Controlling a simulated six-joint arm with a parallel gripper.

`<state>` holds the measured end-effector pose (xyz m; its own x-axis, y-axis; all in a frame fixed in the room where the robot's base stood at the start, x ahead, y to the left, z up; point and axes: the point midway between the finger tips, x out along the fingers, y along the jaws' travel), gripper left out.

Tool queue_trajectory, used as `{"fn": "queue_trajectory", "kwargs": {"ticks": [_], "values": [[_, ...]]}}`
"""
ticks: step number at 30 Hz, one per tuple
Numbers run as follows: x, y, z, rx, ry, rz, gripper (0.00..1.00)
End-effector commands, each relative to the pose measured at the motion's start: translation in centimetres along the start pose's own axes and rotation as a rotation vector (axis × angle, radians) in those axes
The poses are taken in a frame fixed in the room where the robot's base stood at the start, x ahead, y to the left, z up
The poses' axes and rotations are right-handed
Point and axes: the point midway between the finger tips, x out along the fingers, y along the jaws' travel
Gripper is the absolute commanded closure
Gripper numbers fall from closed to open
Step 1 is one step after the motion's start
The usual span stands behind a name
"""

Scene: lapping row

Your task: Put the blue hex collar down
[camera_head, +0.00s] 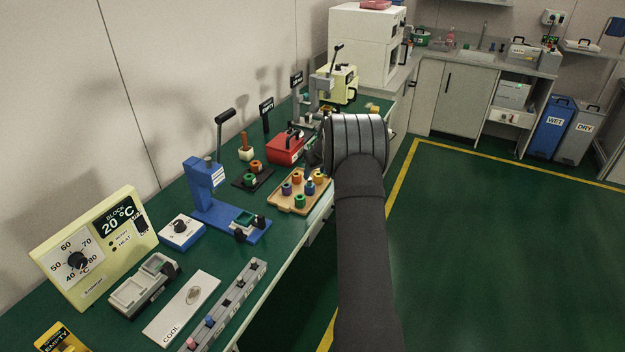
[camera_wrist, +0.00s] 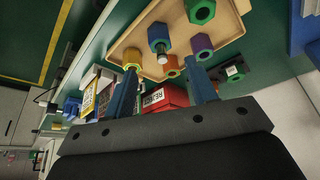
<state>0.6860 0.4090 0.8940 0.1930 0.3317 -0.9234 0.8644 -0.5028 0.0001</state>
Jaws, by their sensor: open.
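The blue hex collar (camera_head: 310,188) stands on a wooden tray (camera_head: 282,204) among purple, green and orange or yellow collars. In the wrist view the blue collar (camera_wrist: 158,33) shows with a metallic pin-like part by it; I cannot tell exactly how they fit. My gripper (camera_wrist: 162,68) is open, its two blue fingers apart. The blue collar is beyond the fingertips and not gripped. An orange collar (camera_wrist: 171,66) shows between the fingers in the picture, and a yellow one (camera_wrist: 131,57) by the left fingertip. In the head view my wrist hides the fingers.
A red box (camera_head: 285,148) and a dark plate with green and orange collars (camera_head: 253,180) stand beside the tray. A blue lever press (camera_head: 205,185) is nearer on the green bench. A pale machine (camera_head: 340,84) stands farther back. Open floor lies right of the bench.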

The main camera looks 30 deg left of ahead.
Motion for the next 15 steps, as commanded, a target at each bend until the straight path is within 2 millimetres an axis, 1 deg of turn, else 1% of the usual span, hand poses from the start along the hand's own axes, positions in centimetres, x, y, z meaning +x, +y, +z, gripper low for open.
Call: {"fn": "queue_trajectory", "kwargs": {"ticks": [1,6,10,15], "values": [[-1.0,0.0,0.0,0.000,0.001,0.001,0.48],[-3.2,0.0,0.0,-0.001,0.001,0.001,0.48],[-4.0,0.0,0.0,-0.001,0.000,0.000,0.48],[-4.1,-0.1,0.0,-0.001,-0.001,-0.001,0.48]]}}
